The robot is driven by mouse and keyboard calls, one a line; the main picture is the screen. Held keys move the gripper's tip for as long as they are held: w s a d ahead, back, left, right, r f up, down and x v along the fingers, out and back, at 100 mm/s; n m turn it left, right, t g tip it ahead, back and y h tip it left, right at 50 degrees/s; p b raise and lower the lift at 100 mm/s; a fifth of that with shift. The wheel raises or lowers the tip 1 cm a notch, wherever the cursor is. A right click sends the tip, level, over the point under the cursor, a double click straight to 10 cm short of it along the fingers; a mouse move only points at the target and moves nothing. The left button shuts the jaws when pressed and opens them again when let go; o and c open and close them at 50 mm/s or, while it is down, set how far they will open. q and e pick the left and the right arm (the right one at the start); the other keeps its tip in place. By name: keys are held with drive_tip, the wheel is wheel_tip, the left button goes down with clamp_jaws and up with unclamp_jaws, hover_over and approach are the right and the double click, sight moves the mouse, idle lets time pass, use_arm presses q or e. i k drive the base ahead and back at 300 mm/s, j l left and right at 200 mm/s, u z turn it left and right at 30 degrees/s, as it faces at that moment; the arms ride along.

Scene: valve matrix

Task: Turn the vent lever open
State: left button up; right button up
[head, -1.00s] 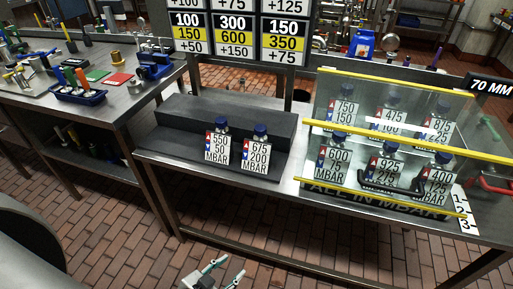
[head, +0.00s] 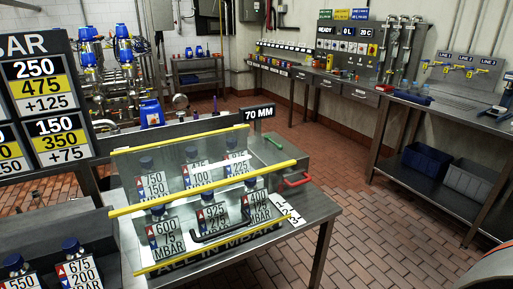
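No lever in view carries a readable vent label, so I cannot tell which one is the vent lever. A red handle (head: 296,181) and a green handle (head: 275,143) stick out at the right side of a clear case (head: 185,163) with yellow edge bars. On the right wall, panels (head: 466,69) marked with line labels carry small yellow levers; their exact positions are too small to tell. Neither gripper shows in the head view now.
The case holds several labelled bottles on a steel table (head: 312,207).

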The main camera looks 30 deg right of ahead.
sight(267, 137)
drive_tip(key=l+z, duration=0.1)
drive_tip(key=z, duration=1)
drive_tip(key=i+l, duration=0.15)
drive_tip(key=l, duration=0.15)
drive_tip(key=i+l, duration=0.15)
drive_tip(key=l, duration=0.15)
drive_tip(key=i+l, duration=0.15)
drive_tip(key=l, duration=0.15)
drive_tip(key=z, duration=0.05)
